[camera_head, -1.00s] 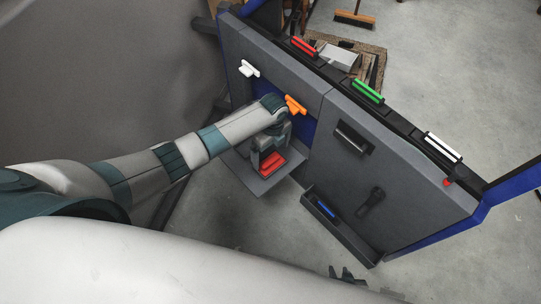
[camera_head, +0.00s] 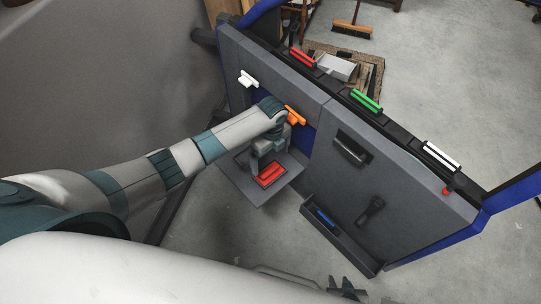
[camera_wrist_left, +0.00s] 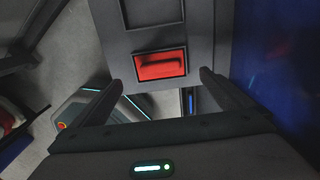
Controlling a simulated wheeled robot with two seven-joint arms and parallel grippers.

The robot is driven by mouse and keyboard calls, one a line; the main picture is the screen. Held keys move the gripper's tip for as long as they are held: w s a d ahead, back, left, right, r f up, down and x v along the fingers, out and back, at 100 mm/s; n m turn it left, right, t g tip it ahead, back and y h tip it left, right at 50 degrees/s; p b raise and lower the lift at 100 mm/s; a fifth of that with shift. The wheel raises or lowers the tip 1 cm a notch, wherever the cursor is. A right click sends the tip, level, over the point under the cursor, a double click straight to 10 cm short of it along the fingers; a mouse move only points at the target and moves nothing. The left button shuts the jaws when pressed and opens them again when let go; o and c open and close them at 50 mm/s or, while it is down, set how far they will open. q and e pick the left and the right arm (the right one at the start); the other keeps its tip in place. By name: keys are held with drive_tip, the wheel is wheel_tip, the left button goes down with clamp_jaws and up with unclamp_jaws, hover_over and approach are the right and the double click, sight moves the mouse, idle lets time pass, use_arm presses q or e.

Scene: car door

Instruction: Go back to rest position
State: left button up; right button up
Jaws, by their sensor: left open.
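My left gripper (camera_head: 268,160) is just above the red block (camera_head: 269,176) on the fold-down grey flap (camera_head: 235,180) of the car door. In the left wrist view the red block (camera_wrist_left: 161,64) shows a dark recessed bar and sits in a grey panel. It lies past the spread, empty fingertips (camera_wrist_left: 158,79), with no finger seen touching it. My right gripper (camera_head: 347,287) shows only as a dark shape at the bottom edge of the head view. Its jaws cannot be made out.
The grey door panel (camera_head: 390,190) has white (camera_head: 248,78) and orange handles (camera_head: 295,115). Red (camera_head: 302,57), green (camera_head: 366,101) and white bars (camera_head: 441,155) line its top edge. A door pocket (camera_head: 335,228) holds a blue item. Open floor (camera_head: 215,235) lies left of the pocket.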

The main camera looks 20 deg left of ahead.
idle(0.3)
use_arm(q)
drive_tip(key=s+d+n+t+h, duration=0.1)
drive_tip(key=s+d+n, duration=0.25)
drive_tip(key=s, duration=0.45)
drive_tip(key=s+d+n+t+h, duration=0.1)
drive_tip(key=s+d+n, duration=0.1)
drive_tip(key=s+n, duration=0.4)
drive_tip(key=s+a+r+n+t+y, duration=0.1)
drive_tip(key=s+a+r+n, duration=0.45)
drive_tip(key=s, duration=0.35)
drive_tip(key=s+a+r+n+t+y, duration=0.1)
drive_tip(key=s+a+r+n, duration=0.45)
drive_tip(key=s+n, duration=0.2)
drive_tip(key=w+d+f+t+h, duration=0.1)
drive_tip(key=w+f, duration=0.1)
drive_tip(key=f, duration=0.8)
drive_tip(key=w+d+f, duration=0.1)
drive_tip(key=w+f, duration=0.2)
drive_tip(key=f, duration=0.6)
drive_tip(key=s+f, duration=0.1)
drive_tip(key=f, duration=0.6)
drive_tip(key=s+d+f+t, duration=0.1)
drive_tip(key=s+f, duration=0.1)
drive_tip(key=f, duration=0.6)
drive_tip(key=shift+s+d+f+m+h, duration=0.25)
drive_tip(key=shift+d+f+m+h, duration=0.05)
drive_tip(key=shift+m, duration=0.15)
